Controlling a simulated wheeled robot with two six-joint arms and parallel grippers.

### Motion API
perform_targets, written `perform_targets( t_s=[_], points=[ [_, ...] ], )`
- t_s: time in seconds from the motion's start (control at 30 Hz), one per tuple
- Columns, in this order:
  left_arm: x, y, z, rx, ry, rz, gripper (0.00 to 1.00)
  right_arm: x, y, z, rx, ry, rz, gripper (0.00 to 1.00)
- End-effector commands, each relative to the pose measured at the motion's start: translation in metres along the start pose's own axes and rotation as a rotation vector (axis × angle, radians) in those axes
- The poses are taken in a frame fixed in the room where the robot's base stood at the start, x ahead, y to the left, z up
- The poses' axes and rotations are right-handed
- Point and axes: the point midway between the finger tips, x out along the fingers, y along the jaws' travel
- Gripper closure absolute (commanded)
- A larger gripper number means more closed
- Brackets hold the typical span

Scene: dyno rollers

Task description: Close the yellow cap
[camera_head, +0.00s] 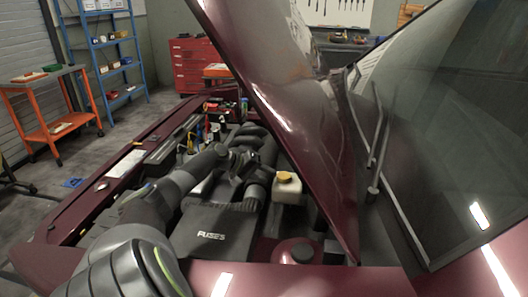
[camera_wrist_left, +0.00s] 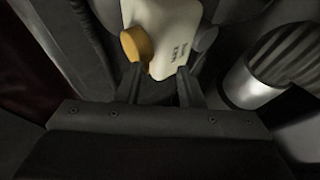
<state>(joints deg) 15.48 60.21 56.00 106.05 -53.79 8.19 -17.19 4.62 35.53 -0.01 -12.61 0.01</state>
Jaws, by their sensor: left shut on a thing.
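The yellow cap (camera_head: 285,176) sits on top of a white reservoir (camera_head: 288,191) in the engine bay. In the left wrist view the cap (camera_wrist_left: 137,43) shows at the left side of the reservoir (camera_wrist_left: 165,25), just beyond one fingertip. My left gripper (camera_head: 260,168) reaches in from the left beside the reservoir. In the wrist view its two fingers (camera_wrist_left: 160,78) are apart, with the narrow near end of the reservoir between them. The exact contact is dark and partly hidden. My right gripper is in neither view.
The raised dark red hood (camera_head: 290,85) slants above the reservoir. The black fuse box cover (camera_head: 213,236) lies below my left arm. A ribbed hose with a metal collar (camera_wrist_left: 250,87) is close on the right in the wrist view.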

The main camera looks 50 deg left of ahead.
Motion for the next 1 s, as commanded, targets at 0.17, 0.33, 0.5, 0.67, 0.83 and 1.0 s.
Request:
perform_targets(
  t_s=[0.17, 0.33, 0.5, 0.67, 0.83, 1.0],
  points=[
    [0.004, -0.008, 0.008, -0.005, -0.018, -0.009, 0.75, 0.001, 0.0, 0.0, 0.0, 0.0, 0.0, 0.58],
    [-0.004, -0.009, 0.007, -0.002, -0.017, -0.01, 0.75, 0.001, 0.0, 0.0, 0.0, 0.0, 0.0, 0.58],
    [-0.03, -0.008, 0.006, -0.001, -0.012, -0.013, 0.75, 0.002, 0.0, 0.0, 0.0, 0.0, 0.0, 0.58],
    [-0.06, -0.005, 0.004, 0.001, -0.007, -0.011, 0.75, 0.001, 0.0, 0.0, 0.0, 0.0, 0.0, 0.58],
    [-0.089, -0.003, 0.003, 0.001, -0.004, -0.009, 0.75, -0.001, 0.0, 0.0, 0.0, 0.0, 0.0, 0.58],
    [-0.114, -0.001, 0.003, 0.0, -0.003, -0.007, 0.75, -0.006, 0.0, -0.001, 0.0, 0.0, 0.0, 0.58]
  ],
)
